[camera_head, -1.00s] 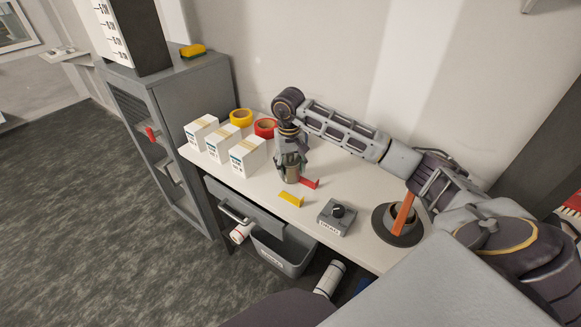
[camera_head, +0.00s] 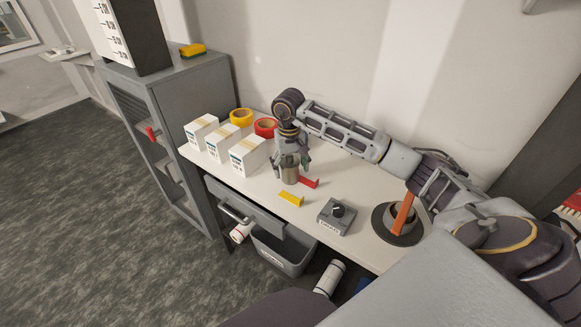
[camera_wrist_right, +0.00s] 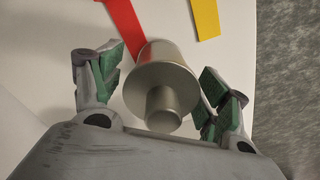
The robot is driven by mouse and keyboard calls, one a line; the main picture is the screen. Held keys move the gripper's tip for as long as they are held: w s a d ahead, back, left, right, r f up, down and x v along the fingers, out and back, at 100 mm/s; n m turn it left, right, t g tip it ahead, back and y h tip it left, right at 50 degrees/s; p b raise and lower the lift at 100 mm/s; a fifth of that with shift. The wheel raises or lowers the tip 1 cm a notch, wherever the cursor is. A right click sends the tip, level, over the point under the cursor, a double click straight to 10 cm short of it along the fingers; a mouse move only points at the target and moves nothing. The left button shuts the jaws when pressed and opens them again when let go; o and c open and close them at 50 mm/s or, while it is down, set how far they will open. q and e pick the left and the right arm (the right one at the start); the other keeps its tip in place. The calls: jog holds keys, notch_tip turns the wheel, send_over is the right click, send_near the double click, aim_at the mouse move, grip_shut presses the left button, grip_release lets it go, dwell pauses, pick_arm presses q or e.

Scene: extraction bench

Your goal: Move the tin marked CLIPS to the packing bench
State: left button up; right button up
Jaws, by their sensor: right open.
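My right gripper (camera_head: 291,163) points down over the bench and is open. Between its fingers stands an upright grey metal cylinder (camera_head: 290,175). In the right wrist view this metal piece (camera_wrist_right: 160,82) shows a wide round rim and a narrower neck, with a gap to the green finger pads on either side. I see no CLIPS marking on it. Three white boxes stand to the left, the nearest (camera_head: 246,158) with a label too small to read. I cannot make out any tin marked CLIPS. My left gripper is not in view.
A red bracket (camera_head: 309,182) and a yellow one (camera_head: 291,199) lie beside the cylinder. Yellow (camera_head: 241,117) and red (camera_head: 265,127) tape rolls lie behind. A grey knob box (camera_head: 336,217) and a dark round stand (camera_head: 397,224) are to the right. A grey cabinet (camera_head: 190,105) adjoins the bench.

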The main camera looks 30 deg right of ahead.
jog(key=shift+r, duration=0.9)
notch_tip(320, 180, up, 8)
jog(key=shift+a+r, duration=0.15)
jog(key=shift+r, duration=0.05)
jog(key=shift+r+b, duration=0.3)
jog(key=shift+r, duration=0.5)
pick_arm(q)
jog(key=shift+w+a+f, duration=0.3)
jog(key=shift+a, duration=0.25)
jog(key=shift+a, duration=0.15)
